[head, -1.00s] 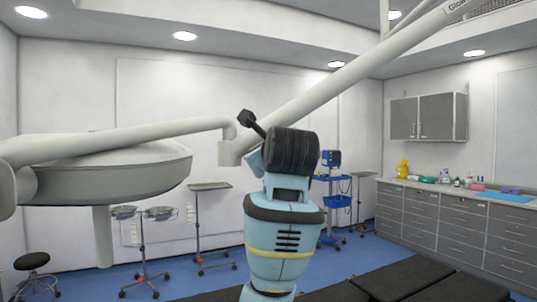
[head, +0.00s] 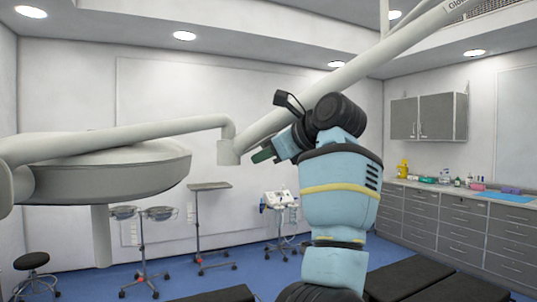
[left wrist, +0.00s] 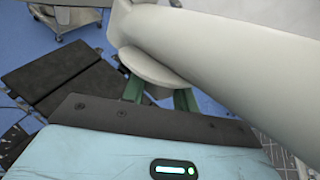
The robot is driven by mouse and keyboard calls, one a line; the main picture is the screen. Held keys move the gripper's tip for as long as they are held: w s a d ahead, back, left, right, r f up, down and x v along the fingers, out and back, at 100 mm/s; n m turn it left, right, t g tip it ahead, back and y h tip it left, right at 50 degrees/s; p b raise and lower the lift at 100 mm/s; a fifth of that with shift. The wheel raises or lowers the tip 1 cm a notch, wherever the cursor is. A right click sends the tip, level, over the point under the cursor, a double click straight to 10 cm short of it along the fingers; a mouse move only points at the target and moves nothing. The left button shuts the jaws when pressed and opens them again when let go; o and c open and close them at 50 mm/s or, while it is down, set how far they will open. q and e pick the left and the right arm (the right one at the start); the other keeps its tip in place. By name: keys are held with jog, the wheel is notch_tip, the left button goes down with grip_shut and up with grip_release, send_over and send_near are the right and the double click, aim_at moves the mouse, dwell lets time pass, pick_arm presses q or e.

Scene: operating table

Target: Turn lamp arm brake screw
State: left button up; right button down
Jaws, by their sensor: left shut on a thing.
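The white lamp arm (head: 340,88) slopes down from the upper right to a joint (head: 228,152), where a second arm section (head: 120,136) leads left to the round lamp head (head: 100,172). My left gripper (head: 262,154) has green fingers just right of this joint. In the left wrist view, the lamp arm (left wrist: 210,50) crosses the upper right. There the fingers of my left gripper (left wrist: 160,97) stand either side of a round pale part (left wrist: 157,72) at the joint, shut on it. The brake screw cannot be made out. My right gripper is not in view.
An operating table with black pads (head: 425,278) lies low at the right. Instrument stands (head: 198,225) and a white trolley (head: 279,205) stand behind. A counter with drawers (head: 455,225) runs along the right wall. Open air surrounds the lamp arm joint.

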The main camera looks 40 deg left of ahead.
pick_arm(q)
jog(key=g, duration=0.1)
jog(key=n+g+h+b, duration=0.1)
jog(key=g, duration=0.1)
jog(key=shift+w+f+n+g, duration=0.1)
jog(key=shift+n+g, duration=0.2)
jog(key=shift+n+g+h+b, duration=0.4)
jog(key=shift+n+g, duration=0.1)
jog(key=shift+g, duration=0.5)
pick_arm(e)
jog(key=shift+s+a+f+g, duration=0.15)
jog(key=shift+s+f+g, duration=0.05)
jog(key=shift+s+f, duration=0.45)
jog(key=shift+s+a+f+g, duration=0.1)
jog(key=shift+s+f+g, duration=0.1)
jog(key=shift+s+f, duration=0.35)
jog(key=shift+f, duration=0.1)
pick_arm(q)
jog(key=o, duration=1)
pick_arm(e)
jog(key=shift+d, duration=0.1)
